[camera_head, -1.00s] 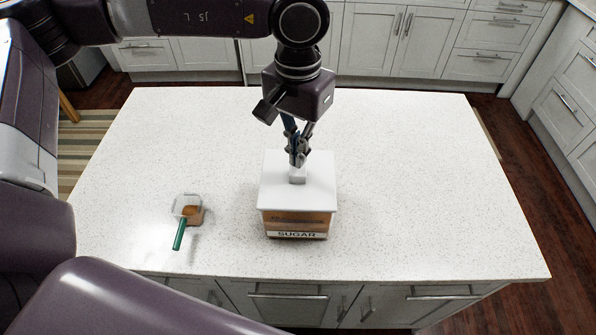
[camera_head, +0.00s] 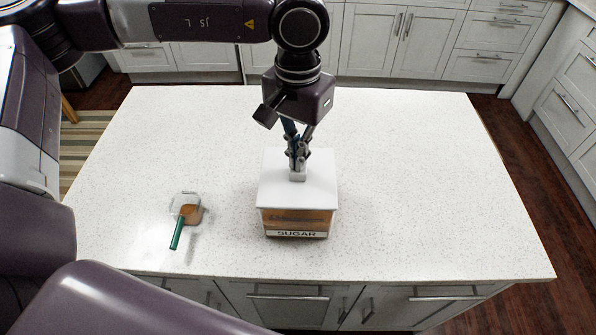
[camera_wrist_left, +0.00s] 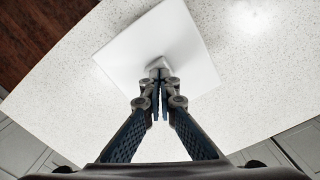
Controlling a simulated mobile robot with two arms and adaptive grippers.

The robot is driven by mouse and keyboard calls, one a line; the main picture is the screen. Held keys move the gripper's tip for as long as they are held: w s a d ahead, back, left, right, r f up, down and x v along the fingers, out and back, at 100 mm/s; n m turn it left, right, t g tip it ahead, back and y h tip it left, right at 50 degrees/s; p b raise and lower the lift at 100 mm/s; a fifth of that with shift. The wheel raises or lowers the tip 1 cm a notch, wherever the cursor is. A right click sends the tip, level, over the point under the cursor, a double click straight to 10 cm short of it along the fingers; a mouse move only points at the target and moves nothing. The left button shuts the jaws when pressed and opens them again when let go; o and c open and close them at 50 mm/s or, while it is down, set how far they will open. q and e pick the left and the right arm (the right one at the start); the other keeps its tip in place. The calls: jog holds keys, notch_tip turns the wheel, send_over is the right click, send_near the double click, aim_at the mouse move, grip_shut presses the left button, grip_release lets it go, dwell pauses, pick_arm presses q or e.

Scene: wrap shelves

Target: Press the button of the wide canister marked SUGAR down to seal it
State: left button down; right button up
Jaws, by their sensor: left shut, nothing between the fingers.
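The wide canister marked SUGAR (camera_head: 296,222) stands upright on the counter, with a white square lid (camera_head: 318,188) and brown contents. Its small pale button (camera_head: 297,177) rises from the middle of the lid. My left gripper (camera_head: 298,166) is shut and empty, pointing down with its fingertips at the top of the button. In the left wrist view the closed fingertips (camera_wrist_left: 160,76) overlap the button (camera_wrist_left: 158,63) above the lid (camera_wrist_left: 190,45). The fingers partly hide the button, so I cannot tell how far down it is. My right gripper is not in view.
A small clear container (camera_head: 186,207) with brown contents and a green handle (camera_head: 177,233) is on the counter (camera_head: 420,180), left of the canister. The counter right of the canister is clear. Cabinets (camera_head: 400,40) stand behind.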

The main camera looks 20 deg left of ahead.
pick_arm(q)
jog(key=shift+f+b, duration=1.15)
jog(key=shift+f, duration=0.25)
jog(key=shift+r+p, duration=2.1)
jog(key=shift+r, duration=1.8)
jog(key=shift+r, duration=0.1)
